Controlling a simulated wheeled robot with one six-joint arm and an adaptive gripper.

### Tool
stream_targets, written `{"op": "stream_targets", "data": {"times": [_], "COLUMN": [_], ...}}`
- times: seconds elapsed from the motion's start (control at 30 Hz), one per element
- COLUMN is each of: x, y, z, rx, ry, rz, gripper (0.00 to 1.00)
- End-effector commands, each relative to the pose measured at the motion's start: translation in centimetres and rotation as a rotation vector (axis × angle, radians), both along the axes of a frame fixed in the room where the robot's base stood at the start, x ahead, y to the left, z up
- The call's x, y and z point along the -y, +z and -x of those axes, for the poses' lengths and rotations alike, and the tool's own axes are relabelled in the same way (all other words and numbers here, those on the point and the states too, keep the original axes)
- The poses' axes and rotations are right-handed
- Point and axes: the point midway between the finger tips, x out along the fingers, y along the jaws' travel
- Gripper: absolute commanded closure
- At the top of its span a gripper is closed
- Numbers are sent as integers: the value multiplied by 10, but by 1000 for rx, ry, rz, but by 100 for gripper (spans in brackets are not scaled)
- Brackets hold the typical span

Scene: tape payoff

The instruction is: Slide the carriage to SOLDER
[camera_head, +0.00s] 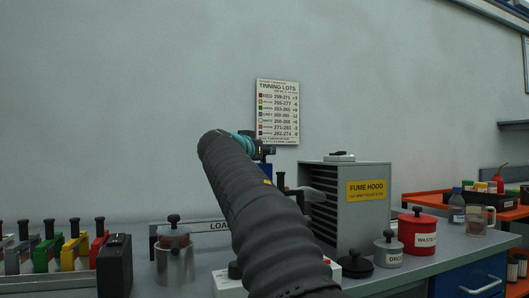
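My gripper (266,151) is the small dark end beyond the teal wrist, raised in front of the wall below the tinning lots sign. It is too small and turned away to show whether its fingers are open or shut. My dark sleeved arm covers the middle of the bench. A strip with a label starting "LOA" (218,227) runs behind the arm, and its right part is hidden. I cannot make out the carriage or a SOLDER label.
A grey fume hood (355,220) stands right of my arm. A red waste can (417,233) and a drop can (388,251) stand beside it. A metal pot (174,264), a black case (114,266) and several coloured knobbed blocks (46,254) fill the left. The tinning lots sign (278,112) hangs behind.

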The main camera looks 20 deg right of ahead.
Motion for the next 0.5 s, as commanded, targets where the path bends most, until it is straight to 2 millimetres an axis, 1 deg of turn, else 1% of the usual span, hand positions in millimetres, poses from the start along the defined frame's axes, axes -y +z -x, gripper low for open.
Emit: {"op": "stream_targets", "data": {"times": [0.07,0.1,0.17,0.2,0.5], "x": [2,3,3,3,-1], "y": [2,2,1,1,1], "z": [1,1,1,1,1], "rx": [1,1,1,1,1], "ry": [-4,-5,-5,-5,-1], "rz": [3,3,3,3,2], "gripper": [100,59,44,42,42]}}
